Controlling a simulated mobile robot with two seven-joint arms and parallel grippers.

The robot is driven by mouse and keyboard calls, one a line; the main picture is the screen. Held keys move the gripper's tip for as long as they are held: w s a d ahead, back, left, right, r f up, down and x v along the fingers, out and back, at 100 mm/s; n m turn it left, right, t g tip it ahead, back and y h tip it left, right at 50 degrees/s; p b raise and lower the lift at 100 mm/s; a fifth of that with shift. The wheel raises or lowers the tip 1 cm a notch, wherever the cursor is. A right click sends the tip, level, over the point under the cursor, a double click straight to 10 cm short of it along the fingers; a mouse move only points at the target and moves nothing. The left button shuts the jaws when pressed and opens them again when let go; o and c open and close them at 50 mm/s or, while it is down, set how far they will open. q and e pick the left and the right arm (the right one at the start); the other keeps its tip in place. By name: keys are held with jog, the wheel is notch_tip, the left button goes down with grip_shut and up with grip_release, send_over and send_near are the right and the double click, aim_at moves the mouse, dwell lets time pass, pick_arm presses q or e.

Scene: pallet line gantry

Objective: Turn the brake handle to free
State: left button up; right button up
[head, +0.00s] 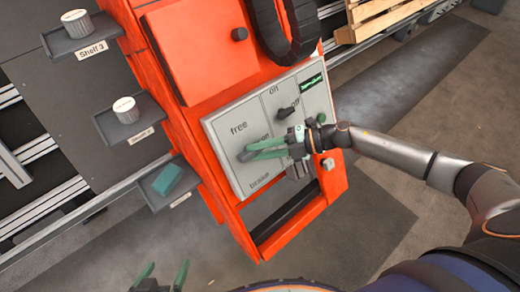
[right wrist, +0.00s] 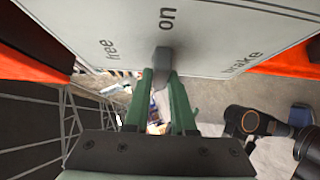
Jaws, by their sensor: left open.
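The grey brake handle (head: 245,156) is on the pale control panel (head: 222,131) of the orange cabinet, between the printed words "free" and "brake". In the right wrist view the handle (right wrist: 162,60) stands out from the panel between my two green fingertips. My right gripper (head: 250,153) reaches in from the right and is shut on the handle; its fingers (right wrist: 163,88) sit on both sides of it. The exact pointing of the handle is partly hidden by the fingers. My left gripper (head: 164,272) is open and empty at the bottom edge, away from the panel.
A black knob (head: 287,112) by the word "off" and a small green display (head: 311,83) share the panel. Three small shelves at the left hold two white cylinders (head: 77,23) (head: 125,106) and a teal block (head: 167,179). A wooden pallet (head: 385,18) lies at the top right.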

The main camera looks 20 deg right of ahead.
grip_shut()
